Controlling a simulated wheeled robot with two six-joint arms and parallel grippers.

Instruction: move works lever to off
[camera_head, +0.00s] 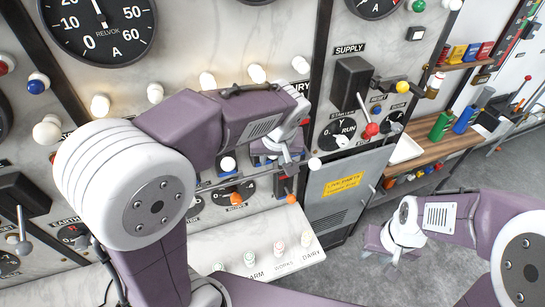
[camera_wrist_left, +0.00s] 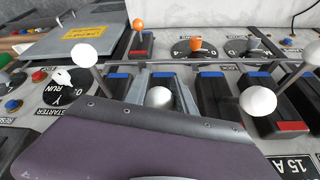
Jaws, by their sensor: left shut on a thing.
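My left gripper (camera_head: 284,150) is at the lower switch row of the marble panel. In the left wrist view it is shut around a lever with a white ball knob (camera_wrist_left: 160,96). I cannot read a name at this lever, because my gripper and arm cover the area around it. More white knobs stand to its left (camera_wrist_left: 84,54) and right (camera_wrist_left: 258,102), near a long grey bar (camera_wrist_left: 200,66). The word WORKS (camera_head: 284,265) is on the sloping ledge below, beside small pegs. My right gripper (camera_head: 380,242) is low over the floor, away from the panel; its jaw opening is unclear.
A wooden shelf (camera_head: 445,150) with bottles is further right. Floor there is clear.

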